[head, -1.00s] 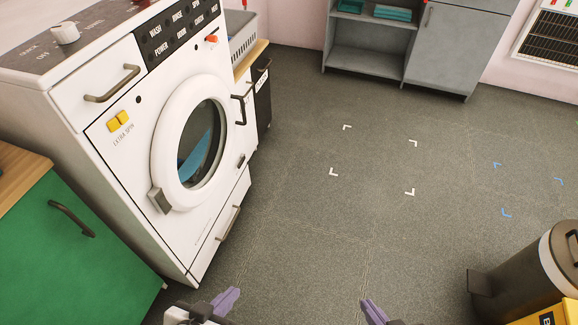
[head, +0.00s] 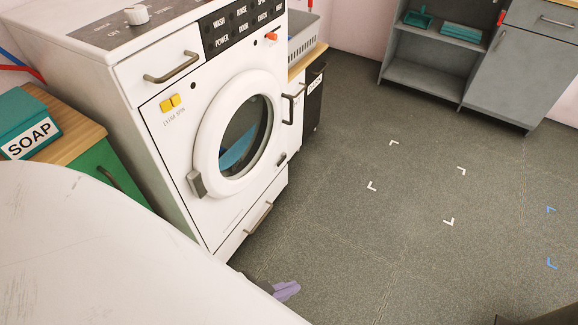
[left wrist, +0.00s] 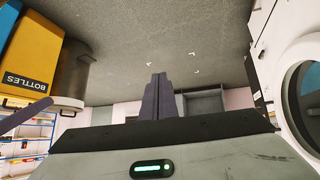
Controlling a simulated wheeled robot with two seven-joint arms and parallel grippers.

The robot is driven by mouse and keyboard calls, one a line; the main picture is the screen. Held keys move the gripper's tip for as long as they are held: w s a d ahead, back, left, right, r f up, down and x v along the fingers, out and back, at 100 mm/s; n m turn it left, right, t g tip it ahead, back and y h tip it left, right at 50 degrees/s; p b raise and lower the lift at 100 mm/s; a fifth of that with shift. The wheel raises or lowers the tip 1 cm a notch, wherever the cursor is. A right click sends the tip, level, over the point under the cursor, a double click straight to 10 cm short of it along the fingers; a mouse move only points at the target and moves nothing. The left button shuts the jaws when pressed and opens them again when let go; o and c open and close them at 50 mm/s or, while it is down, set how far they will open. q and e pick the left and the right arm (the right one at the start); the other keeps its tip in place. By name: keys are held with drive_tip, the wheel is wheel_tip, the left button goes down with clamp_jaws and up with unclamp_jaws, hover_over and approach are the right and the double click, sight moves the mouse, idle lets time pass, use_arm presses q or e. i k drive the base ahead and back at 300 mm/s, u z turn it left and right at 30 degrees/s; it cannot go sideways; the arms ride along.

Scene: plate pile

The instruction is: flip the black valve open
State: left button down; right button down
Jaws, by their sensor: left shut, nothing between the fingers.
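I cannot make out a black valve in either view. My left gripper (head: 286,290) shows at the bottom of the head view, in front of the washing machine's lower drawer, partly hidden by my large white arm part. In the left wrist view its purple fingers (left wrist: 158,97) are together and hold nothing. A purple-grey bar (left wrist: 22,116) at the left edge of the left wrist view looks like a finger of my right gripper; its opening does not show. A red pipe (head: 22,67) and a blue pipe show at the left wall in the head view.
A white washing machine (head: 160,130) with a shut round door stands at left. A teal soap box (head: 27,128) sits on a wooden-topped green cabinet (head: 105,160). Grey shelving (head: 420,85) stands at the back. The floor (head: 350,240) between is open. A yellow bottles bin (left wrist: 33,50) shows in the wrist view.

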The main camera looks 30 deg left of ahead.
sight(284, 155)
drive_tip(key=i, duration=4)
drive_tip(key=u, duration=3.75)
